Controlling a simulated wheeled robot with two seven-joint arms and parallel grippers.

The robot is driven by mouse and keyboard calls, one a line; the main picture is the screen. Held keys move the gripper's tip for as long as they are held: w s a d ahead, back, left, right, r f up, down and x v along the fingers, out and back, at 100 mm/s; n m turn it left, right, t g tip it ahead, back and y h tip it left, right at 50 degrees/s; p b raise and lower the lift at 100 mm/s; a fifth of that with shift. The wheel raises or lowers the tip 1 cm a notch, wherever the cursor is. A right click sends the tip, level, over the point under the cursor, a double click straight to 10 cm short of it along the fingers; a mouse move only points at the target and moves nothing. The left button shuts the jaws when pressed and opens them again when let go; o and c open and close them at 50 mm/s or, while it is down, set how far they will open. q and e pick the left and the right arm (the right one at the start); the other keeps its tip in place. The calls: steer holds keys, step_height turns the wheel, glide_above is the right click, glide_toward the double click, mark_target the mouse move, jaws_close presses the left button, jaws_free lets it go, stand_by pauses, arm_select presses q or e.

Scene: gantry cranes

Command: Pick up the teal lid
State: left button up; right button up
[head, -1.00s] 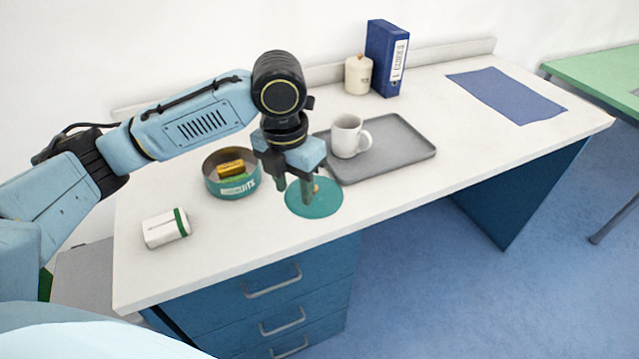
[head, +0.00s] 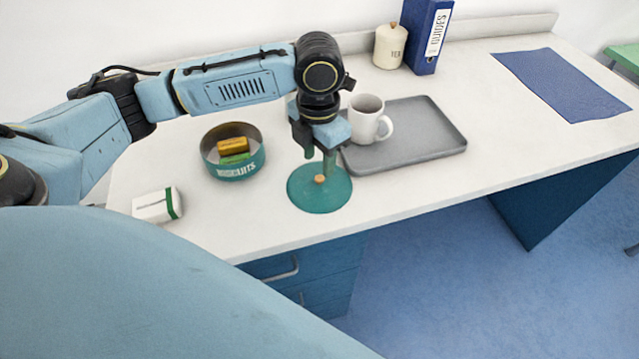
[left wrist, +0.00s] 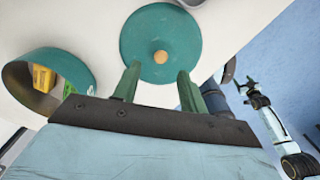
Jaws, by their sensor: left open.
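The teal lid (head: 318,198) lies flat on the white desk, near its front edge. It is a round disc with a small tan knob (head: 320,179) at its centre. It also shows in the left wrist view (left wrist: 160,30), ahead of the fingertips. My left gripper (head: 318,163) is open and points down above the lid, with its two green fingers apart. In the left wrist view the knob lies beyond the gap between the fingertips (left wrist: 157,78), and nothing is between them. My right gripper is not identifiable in the head view.
A teal biscuit tin (head: 232,152) with yellow and green packets stands left of the lid. A white-and-green box (head: 157,206) lies further left. A grey tray (head: 425,140) with a white mug (head: 366,120) is close right of the gripper. A cream canister (head: 389,46) and blue binder (head: 428,38) stand behind.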

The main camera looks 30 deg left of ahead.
mark_target(319, 178)
arm_select(q)
step_height(319, 178, down, 5)
steer(key=shift+r+b, duration=0.15)
steer(key=shift+b, duration=0.15)
steer(key=c, duration=0.7)
jaws_close()
arm_select(e)
steer(key=shift+d+f, duration=0.1)
steer(key=shift+f, duration=0.2)
